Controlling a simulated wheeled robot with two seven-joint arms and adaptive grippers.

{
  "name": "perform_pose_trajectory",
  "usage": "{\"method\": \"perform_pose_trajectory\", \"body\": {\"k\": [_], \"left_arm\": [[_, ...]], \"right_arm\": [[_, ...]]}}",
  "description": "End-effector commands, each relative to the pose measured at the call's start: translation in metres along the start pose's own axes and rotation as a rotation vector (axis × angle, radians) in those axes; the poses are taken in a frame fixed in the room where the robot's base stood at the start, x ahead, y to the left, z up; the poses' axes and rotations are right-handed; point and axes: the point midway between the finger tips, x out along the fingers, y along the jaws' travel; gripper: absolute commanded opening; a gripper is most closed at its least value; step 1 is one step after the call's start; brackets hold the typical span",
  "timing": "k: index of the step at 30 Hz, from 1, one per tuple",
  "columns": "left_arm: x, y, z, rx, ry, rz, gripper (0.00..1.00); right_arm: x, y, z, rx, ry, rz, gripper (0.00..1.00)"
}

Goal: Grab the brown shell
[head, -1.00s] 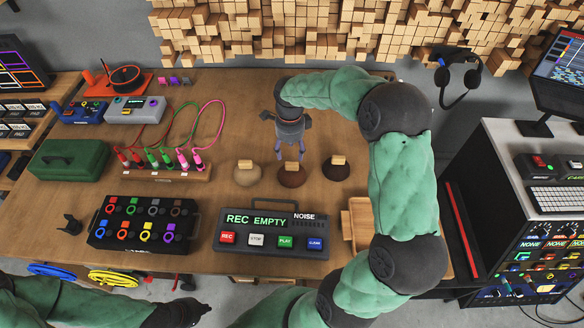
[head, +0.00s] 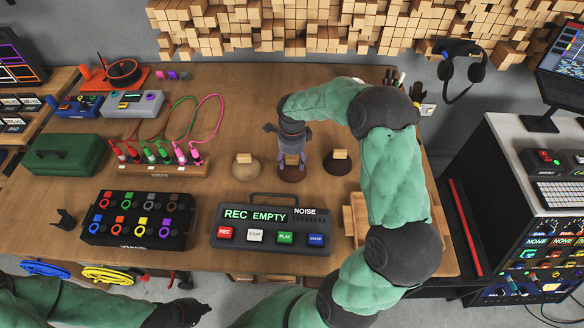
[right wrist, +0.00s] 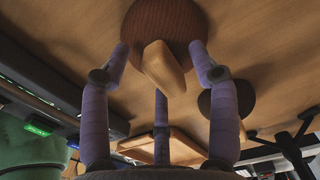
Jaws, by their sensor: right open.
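The brown shell (head: 291,174) is a small dark brown dome with a wooden block handle on top. It stands on the table between a tan shell (head: 247,172) on its left and a darker shell (head: 337,164) on its right. My right gripper (head: 291,160) is over the brown shell and hides part of it. In the right wrist view, its purple fingers are spread around the wooden handle (right wrist: 163,68) of the brown shell (right wrist: 160,25), with gaps visible. My left gripper (head: 180,312) is at the bottom edge, away from the shells; its fingers are not clear.
A recorder box (head: 270,230) reading "REC EMPTY" stands in front of the shells. A rack of coloured plugs (head: 160,165) with cables is to the left. A wooden tray (head: 352,215) lies to the right, partly behind my right arm.

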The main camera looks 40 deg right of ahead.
Motion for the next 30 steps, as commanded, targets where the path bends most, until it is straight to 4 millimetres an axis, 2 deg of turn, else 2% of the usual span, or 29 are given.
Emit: {"method": "perform_pose_trajectory", "body": {"k": [1, 6, 7, 8, 20, 26, 30], "left_arm": [[0.000, 0.000, 0.000, 0.000, 0.000, 0.000, 0.00], [0.000, 0.000, 0.000, 0.000, 0.000, 0.000, 0.00], [0.000, 0.000, 0.000, 0.000, 0.000, 0.000, 0.00], [0.000, 0.000, 0.000, 0.000, 0.000, 0.000, 0.00], [-0.001, 0.000, 0.000, 0.000, 0.000, 0.000, 0.00], [-0.006, 0.002, 0.000, 0.000, 0.000, 0.000, 0.00], [-0.013, 0.005, 0.001, 0.000, 0.000, 0.000, 0.00]], "right_arm": [[-0.001, 0.000, 0.000, 0.000, 0.000, 0.000, 0.61], [-0.001, 0.000, 0.000, 0.000, 0.000, 0.000, 0.13], [-0.001, 0.000, 0.000, 0.000, 0.000, 0.000, 0.04], [-0.001, 0.000, 0.000, 0.000, 0.000, 0.000, 0.00], [-0.003, 0.000, 0.000, 0.000, 0.000, 0.000, 0.00], [-0.020, -0.001, 0.000, 0.000, -0.001, -0.002, 0.00], [-0.040, 0.003, 0.004, -0.002, -0.002, -0.002, 0.00]]}}
